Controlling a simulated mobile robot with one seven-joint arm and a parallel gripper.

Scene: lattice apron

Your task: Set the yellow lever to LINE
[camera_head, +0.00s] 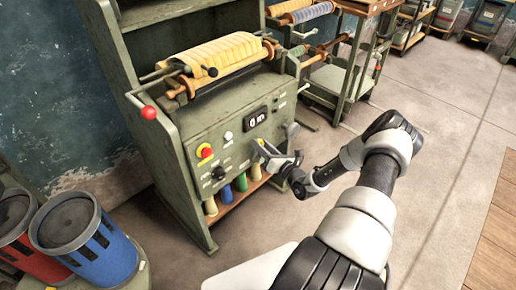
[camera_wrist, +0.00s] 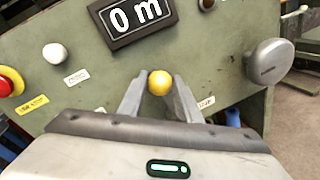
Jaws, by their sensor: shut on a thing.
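The yellow lever's round knob (camera_wrist: 159,83) sits between the two fingertips of my gripper (camera_wrist: 158,90) in the wrist view. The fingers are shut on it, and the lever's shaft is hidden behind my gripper. In the head view my gripper (camera_head: 268,151) is at the front panel of the green machine (camera_head: 225,150), below the display. A small label (camera_wrist: 206,102) shows just right of the fingers; another label (camera_wrist: 76,77) lies to their left. I cannot read which position the lever is in.
The display (camera_wrist: 134,18) reads "0 m". A white button (camera_wrist: 55,54), a red button (camera_wrist: 8,84) and a grey knob (camera_wrist: 269,62) flank my gripper. A red-knobbed lever (camera_head: 149,113) sticks out at the machine's left. Blue and red bins (camera_head: 85,240) stand lower left. Floor at right is clear.

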